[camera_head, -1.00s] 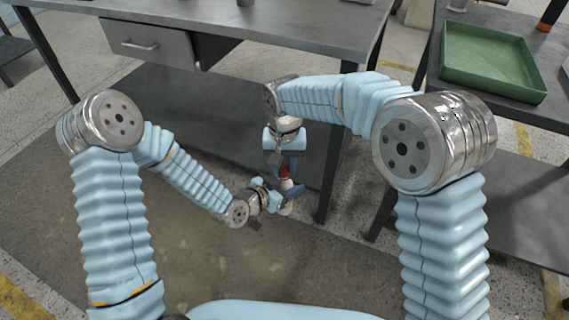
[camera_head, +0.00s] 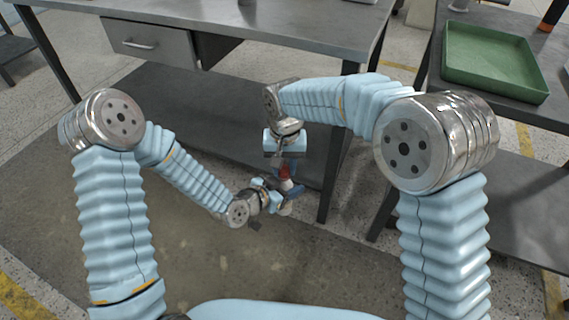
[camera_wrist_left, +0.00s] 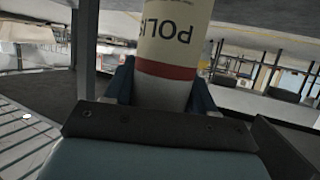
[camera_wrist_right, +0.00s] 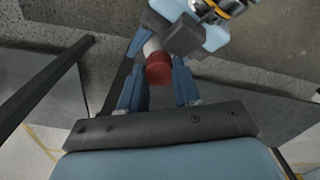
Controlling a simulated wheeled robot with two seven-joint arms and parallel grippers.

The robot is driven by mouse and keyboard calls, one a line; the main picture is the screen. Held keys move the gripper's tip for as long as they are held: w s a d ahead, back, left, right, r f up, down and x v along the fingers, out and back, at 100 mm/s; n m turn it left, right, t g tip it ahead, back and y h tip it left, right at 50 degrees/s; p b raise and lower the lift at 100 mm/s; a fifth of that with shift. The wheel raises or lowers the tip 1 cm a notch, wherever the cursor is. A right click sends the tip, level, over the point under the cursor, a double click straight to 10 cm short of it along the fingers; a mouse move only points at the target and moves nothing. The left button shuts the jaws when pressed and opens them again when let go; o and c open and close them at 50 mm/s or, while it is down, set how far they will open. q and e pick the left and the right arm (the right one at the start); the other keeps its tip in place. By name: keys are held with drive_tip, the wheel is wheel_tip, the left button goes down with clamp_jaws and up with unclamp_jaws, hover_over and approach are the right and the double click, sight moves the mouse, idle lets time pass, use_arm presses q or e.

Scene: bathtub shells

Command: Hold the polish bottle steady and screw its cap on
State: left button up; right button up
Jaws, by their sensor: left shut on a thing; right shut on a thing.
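The polish bottle (camera_wrist_left: 172,50) is a pale cylinder with a red band and the letters "POLIS" upside down in the left wrist view. My left gripper (camera_wrist_left: 168,88) is shut on it, one blue finger on each side. The red cap (camera_wrist_right: 158,69) shows in the right wrist view, between the fingers of my right gripper (camera_wrist_right: 160,78), which is shut on it. The cap sits at the end of the bottle's white part (camera_wrist_right: 151,46). How far it is threaded cannot be told. In the head view the red cap (camera_head: 285,172) is above my left gripper.
A grey workbench (camera_head: 250,25) with a drawer (camera_head: 150,43) stands ahead. A second table at right bears a green tray (camera_head: 493,60). The grippers meet low, near a bench leg (camera_head: 335,175). Open floor (camera_head: 240,262) lies in front of me.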

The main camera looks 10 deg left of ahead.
drive_tip(key=shift+w+d+f, duration=0.1)
drive_tip(key=shift+d+f, duration=0.1)
drive_tip(key=shift+f, duration=0.25)
drive_tip(key=o, duration=0.7)
drive_tip(key=shift+c, duration=0.4)
